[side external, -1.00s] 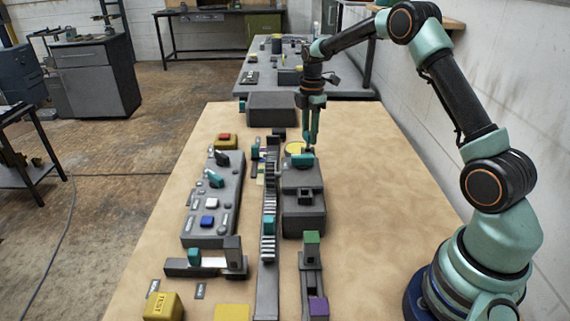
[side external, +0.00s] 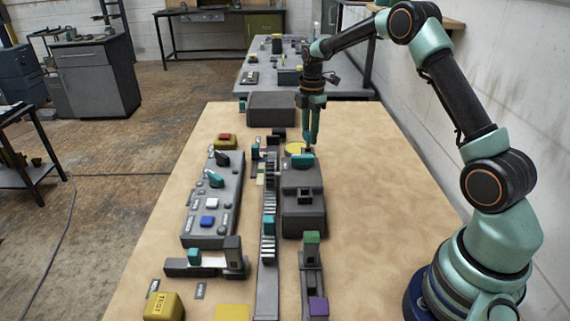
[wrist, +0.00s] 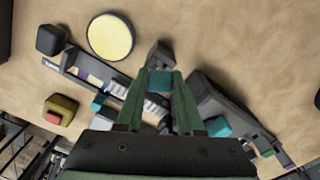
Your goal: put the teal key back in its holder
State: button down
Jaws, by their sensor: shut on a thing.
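My gripper (wrist: 158,88) is shut on a small teal piece (wrist: 160,80), which I take to be the teal key. A dark grey part shows just beyond the fingertips and may belong to it. In the side view my gripper (side external: 310,142) points down above the far end of a stepped grey block (side external: 305,218). The held piece is mostly hidden there. Another teal piece (side external: 302,160) sits on top of that block, close to the fingertips; it also shows in the wrist view (wrist: 217,127). I cannot tell which part is the key's holder.
A toothed grey rail (side external: 267,285) with a teal block (side external: 268,226) runs left of the stepped block. A control panel (side external: 230,195) stands further left. A yellow disc (wrist: 110,38) lies near the gripper. The table's right side is clear.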

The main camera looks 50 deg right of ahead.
jog(key=shift+f, duration=1.5)
dwell(0.5)
grip_release()
dwell(0.4)
jog(key=shift+r, duration=0.15)
jog(key=shift+r, duration=3.4)
